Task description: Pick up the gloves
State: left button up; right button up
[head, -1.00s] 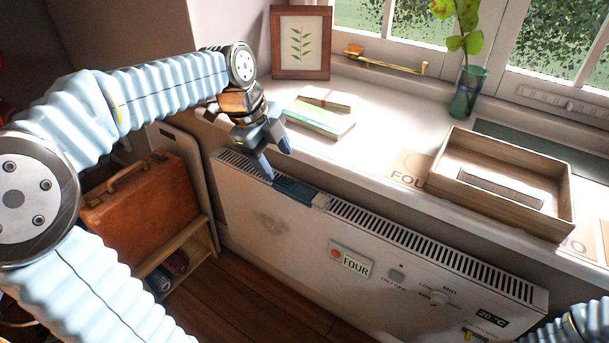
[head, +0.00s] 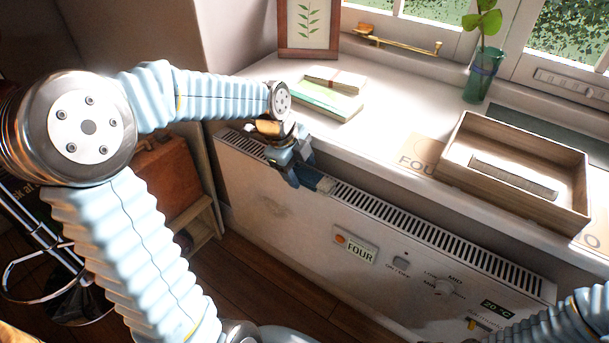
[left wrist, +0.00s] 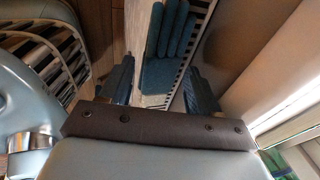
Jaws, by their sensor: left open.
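The gloves (head: 315,180) show as a dark blue bundle lying on top of the white heater, mostly hidden behind my gripper in the head view. In the left wrist view, the blue gloves (left wrist: 170,38) have their fingers lying side by side along the heater's slotted top. My left gripper (head: 299,172) is open and pointing down just over the gloves. In the left wrist view, its two fingers (left wrist: 158,68) stand on either side of the gloves' line. I cannot tell whether they touch. My right gripper is out of view.
The white heater (head: 300,230) stands under the windowsill. On the sill are green and cream books (head: 325,98), a wooden tray (head: 470,185), a glass vase (head: 478,80) and a framed leaf print (head: 309,25). A brown suitcase (head: 170,180) stands to the left.

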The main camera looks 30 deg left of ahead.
pick_arm(q)
jog(key=shift+w+d+f, duration=0.1)
jog(key=shift+w+f, duration=0.05)
jog(key=shift+f, duration=0.4)
jog(key=shift+c, duration=0.2)
jog(key=c, duration=0.6)
jog(key=shift+r, duration=0.1)
jog(key=shift+c, duration=0.2)
